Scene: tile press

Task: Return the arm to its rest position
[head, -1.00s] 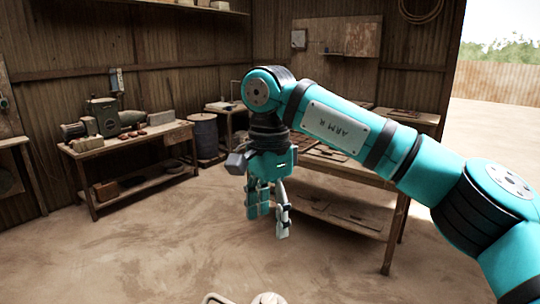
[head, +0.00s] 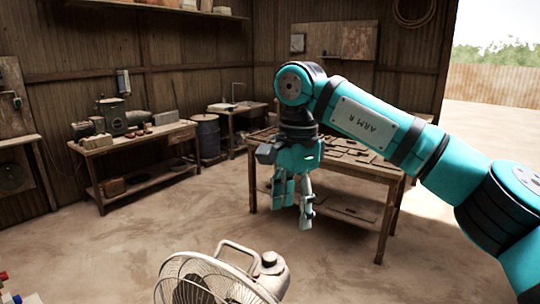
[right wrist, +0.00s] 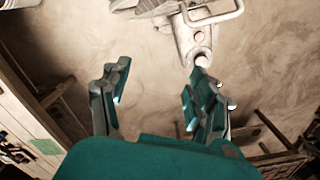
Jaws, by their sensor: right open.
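My right arm (head: 372,124), teal with an "ARM R" plate, reaches in from the right in the head view and bends down at the wrist. My right gripper (head: 294,196) hangs with its fingers pointing down in front of the work table, held in the air. In the right wrist view the fingers of the right gripper (right wrist: 160,95) stand apart with nothing between them. My left gripper is not in view.
A fan (head: 215,280) stands at the bottom middle; it also shows in the right wrist view (right wrist: 196,35). The work table (head: 385,170) with flat pieces is behind my gripper. A bench (head: 150,138) with a machine and a blue barrel (head: 207,137) stand left. Floor between is clear.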

